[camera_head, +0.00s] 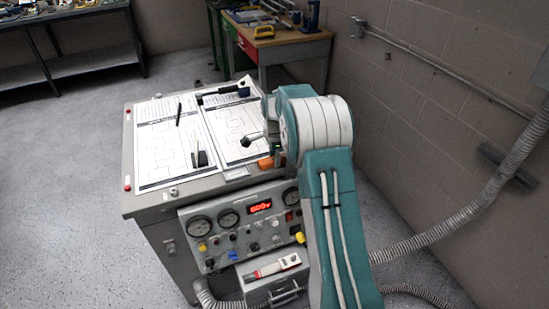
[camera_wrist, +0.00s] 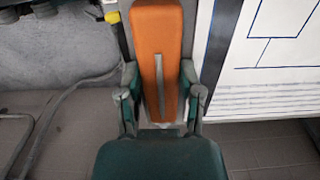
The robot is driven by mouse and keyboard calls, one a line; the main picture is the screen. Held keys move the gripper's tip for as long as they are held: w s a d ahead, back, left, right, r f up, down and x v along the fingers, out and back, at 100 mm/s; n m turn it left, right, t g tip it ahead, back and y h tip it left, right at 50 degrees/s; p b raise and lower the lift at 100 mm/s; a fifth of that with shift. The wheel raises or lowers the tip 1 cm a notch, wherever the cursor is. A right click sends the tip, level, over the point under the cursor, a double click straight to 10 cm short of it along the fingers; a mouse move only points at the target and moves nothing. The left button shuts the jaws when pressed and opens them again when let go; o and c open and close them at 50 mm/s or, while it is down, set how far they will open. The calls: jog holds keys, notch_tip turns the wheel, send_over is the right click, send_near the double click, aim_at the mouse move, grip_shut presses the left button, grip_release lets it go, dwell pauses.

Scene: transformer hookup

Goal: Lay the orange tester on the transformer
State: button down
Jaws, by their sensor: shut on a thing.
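The orange tester (camera_wrist: 158,60) is long and upright in the wrist view, with a grey strip down its middle. My gripper (camera_wrist: 161,98) is shut on its lower part, one finger on each side. In the head view a small orange part of the tester (camera_head: 265,162) shows beside my arm, at the front right of the transformer's top. The transformer (camera_head: 150,205) is a grey cabinet with printed sheets on top and a gauge panel in front. My arm hides most of the gripper there. I cannot tell whether the tester touches the transformer.
Printed sheets (camera_head: 158,140) cover much of the top, with a black pen (camera_head: 179,114) and dark tools lying on them. A red-and-white device (camera_head: 272,267) lies on the front shelf. A workbench (camera_head: 283,43) stands behind. Corrugated hoses (camera_head: 435,238) run at the right.

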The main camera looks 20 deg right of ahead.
jog(key=shift+c, duration=1.5)
grip_release()
jog(key=shift+o, duration=0.2)
jog(key=shift+a, duration=0.15)
jog(key=shift+a, duration=0.1)
jog(key=shift+r, duration=0.1)
